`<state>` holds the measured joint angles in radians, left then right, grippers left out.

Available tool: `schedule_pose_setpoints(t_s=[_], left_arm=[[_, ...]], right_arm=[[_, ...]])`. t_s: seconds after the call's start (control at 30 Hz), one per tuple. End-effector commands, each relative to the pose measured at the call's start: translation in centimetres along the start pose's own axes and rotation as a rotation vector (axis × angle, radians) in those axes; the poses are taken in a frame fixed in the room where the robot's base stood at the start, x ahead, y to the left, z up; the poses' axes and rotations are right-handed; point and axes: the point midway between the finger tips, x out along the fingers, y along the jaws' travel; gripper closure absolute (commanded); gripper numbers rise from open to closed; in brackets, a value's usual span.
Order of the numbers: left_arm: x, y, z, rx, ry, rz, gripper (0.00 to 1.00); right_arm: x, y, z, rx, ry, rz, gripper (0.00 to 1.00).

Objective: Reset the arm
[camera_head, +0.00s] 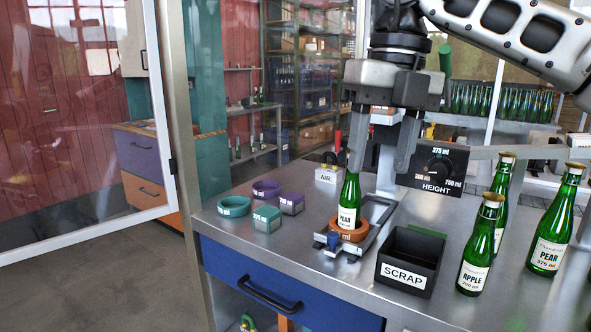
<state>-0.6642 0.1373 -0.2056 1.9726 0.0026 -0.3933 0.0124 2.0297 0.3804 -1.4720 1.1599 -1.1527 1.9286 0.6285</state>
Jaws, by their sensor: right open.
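My right gripper (378,168) hangs down over the bench with its two fingers spread open and nothing visible between them. A green pear bottle (349,205) stands upright in an orange ring (349,231) on a metal slide fixture (377,217). The gripper's left finger overlaps the top of this bottle in the picture; I cannot tell whether they touch. My left gripper is not in view.
A black scrap bin (409,262) stands right of the fixture. Bottles labelled apple (477,250) and pear (553,225) stand at the right. A height dial box (437,168) is behind. Teal (234,206) and purple (266,188) rings lie left. A glass door (80,120) stands left.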

Motion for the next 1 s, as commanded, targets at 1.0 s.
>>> schedule_pose_setpoints(t_s=[1.0], left_arm=[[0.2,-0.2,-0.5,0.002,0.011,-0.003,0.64]], right_arm=[[18.0,16.0,2.0,0.633,0.084,2.063,0.48]])
